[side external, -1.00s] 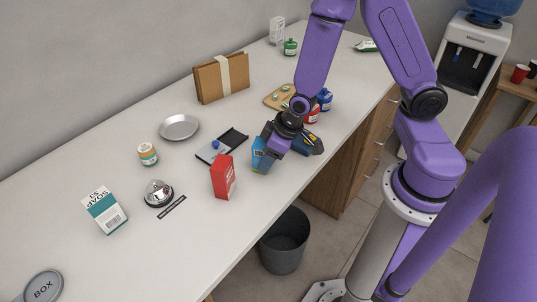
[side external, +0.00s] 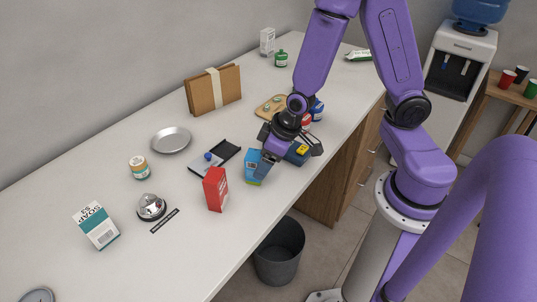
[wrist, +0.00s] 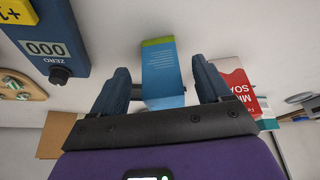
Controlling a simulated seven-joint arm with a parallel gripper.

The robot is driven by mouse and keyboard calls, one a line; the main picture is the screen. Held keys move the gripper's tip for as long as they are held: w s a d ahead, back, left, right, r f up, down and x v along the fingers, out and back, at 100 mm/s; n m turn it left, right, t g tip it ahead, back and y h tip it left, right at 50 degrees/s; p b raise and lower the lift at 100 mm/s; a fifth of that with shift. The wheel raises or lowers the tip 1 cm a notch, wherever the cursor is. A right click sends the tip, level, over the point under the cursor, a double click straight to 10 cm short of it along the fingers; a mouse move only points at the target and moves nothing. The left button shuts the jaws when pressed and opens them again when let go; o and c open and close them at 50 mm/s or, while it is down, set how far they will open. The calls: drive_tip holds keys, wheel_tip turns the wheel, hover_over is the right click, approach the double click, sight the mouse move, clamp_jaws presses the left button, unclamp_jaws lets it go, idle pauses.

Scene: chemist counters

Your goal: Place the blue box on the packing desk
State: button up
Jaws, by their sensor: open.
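The blue box (side external: 253,168) stands upright on the long white counter (side external: 120,270), just right of a red box. In the wrist view the blue box (wrist: 165,72), with a green band at one end, lies between the two dark fingers. My gripper (side external: 266,166) is low at the right side of the blue box and partly covers it in the side view. In the wrist view my gripper (wrist: 162,88) is open, with gaps between each finger and the box. No other packing desk can be told apart from this counter.
The red soap box (side external: 215,189) stands close on the left. A blue device with a digit display (wrist: 52,40) is close on the other side. A bin (side external: 279,252) stands below the front edge.

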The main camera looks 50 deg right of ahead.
drive_tip(key=shift+v, duration=0.95)
drive_tip(key=s+a+r+n+g+y, duration=0.2)
drive_tip(key=s+a+r+n+g, duration=0.25)
drive_tip(key=s, duration=0.55)
drive_tip(key=s+d+r+n+h, duration=0.3)
drive_tip(key=s+d+r, duration=0.1)
drive_tip(key=s+r, duration=0.3)
drive_tip(key=shift+d+n+t, duration=0.35)
